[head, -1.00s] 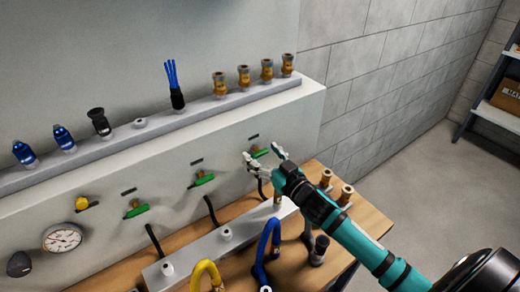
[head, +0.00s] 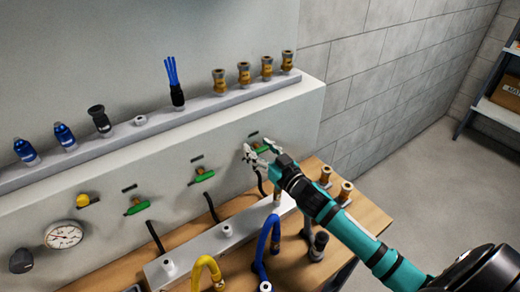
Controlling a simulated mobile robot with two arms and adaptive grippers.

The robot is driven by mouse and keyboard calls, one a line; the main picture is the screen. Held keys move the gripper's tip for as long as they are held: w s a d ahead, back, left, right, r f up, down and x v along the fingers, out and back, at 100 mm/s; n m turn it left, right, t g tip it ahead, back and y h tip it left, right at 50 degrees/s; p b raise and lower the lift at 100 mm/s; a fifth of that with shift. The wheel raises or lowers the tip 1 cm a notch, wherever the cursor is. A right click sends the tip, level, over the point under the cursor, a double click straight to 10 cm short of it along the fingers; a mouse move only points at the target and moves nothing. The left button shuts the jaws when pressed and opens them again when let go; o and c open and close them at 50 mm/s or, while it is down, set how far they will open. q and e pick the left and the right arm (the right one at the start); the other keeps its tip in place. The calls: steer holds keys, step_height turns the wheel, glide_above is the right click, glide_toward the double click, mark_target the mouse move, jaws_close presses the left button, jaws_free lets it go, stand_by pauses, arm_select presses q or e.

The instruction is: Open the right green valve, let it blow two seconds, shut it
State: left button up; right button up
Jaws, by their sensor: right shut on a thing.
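The right green valve (head: 262,149) is a green lever on the upright panel, at the right end of the row. My right gripper (head: 258,152) is at this valve, its fingers shut on the green lever. The fingers hide part of the lever. A small dark slot mark sits just above it. The middle green valve (head: 202,176) and the left green valve (head: 137,207) are further left, both with levers nearly level with the panel row. My left gripper is not in view.
A yellow knob (head: 83,201) and a gauge (head: 63,235) sit on the panel at left. Blue (head: 262,250) and yellow (head: 205,270) hoses and brass fittings (head: 345,192) stand on the bench below. A shelf (head: 139,127) above holds several fittings.

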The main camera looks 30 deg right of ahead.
steer(key=shift+n, duration=0.3)
steer(key=n, duration=0.3)
steer(key=shift+n+p, duration=0.35)
steer(key=shift+n, duration=0.05)
steer(key=n, duration=0.4)
steer(key=shift+a+n, duration=0.1)
steer(key=shift+n, duration=0.2)
steer(key=n, duration=0.4)
steer(key=shift+f, duration=0.1)
steer(key=shift+a+n, duration=0.1)
steer(key=shift+n, duration=2)
steer(key=shift+f, duration=0.1)
steer(key=o, duration=1.2)
